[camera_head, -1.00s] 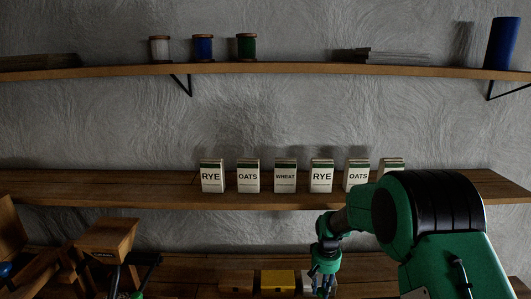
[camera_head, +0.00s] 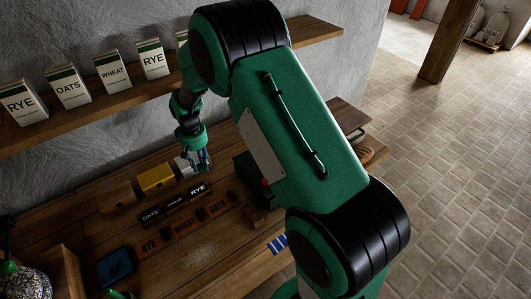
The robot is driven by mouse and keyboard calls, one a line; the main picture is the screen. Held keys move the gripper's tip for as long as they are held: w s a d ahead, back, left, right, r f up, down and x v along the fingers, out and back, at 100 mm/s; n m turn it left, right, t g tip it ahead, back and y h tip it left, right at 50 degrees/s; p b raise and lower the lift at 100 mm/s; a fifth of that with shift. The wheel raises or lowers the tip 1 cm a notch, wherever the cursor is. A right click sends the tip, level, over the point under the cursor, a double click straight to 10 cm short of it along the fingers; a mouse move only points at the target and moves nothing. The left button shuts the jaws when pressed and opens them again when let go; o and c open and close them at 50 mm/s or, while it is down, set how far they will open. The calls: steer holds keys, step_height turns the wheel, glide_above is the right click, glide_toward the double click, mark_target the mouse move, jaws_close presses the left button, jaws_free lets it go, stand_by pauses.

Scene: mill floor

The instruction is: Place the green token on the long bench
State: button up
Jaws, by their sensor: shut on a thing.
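The long bench (camera_head: 215,262) is a wooden top running along the wall, in the lower left and middle. My gripper (camera_head: 203,168) is low over its back part, at the right end of a row of small blocks. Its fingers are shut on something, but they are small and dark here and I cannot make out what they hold. I cannot pick out a green token anywhere; whether it is between the fingers is not clear.
A yellow block (camera_head: 156,179) and a brown block (camera_head: 118,197) stand left of my gripper. Label strips, a dark blue tray (camera_head: 116,267) and a blue-striped card (camera_head: 277,243) lie in front. A shelf (camera_head: 85,111) with labelled boxes is above. Bare wood shows at the front.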

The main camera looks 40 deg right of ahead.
steer(key=s+d+r+p, duration=0.2)
steer(key=s+d+r, duration=0.1)
steer(key=s+d, duration=0.45)
steer(key=r+m+p, duration=0.1)
glide_above(248, 175)
steer(key=shift+w+r, duration=0.1)
steer(key=shift+r, duration=0.05)
steer(key=s+d+r+p, duration=0.1)
steer(key=s+d, duration=0.2)
steer(key=s, duration=0.4)
steer(key=s+d+r+m+p, duration=0.1)
steer(key=s+d+p, duration=0.1)
steer(key=s, duration=0.6)
steer(key=shift+d+m, duration=0.3)
steer(key=shift+d, duration=0.1)
steer(key=shift+w, duration=0.1)
steer(key=w+d, duration=0.2)
steer(key=w, duration=0.2)
steer(key=w+d+f, duration=0.1)
steer(key=w+d, duration=0.1)
steer(key=w, duration=0.3)
steer(key=w+d, duration=0.2)
steer(key=w, duration=0.2)
steer(key=shift+w+d+f, duration=0.2)
steer(key=shift+w, duration=0.1)
steer(key=shift+w, duration=0.1)
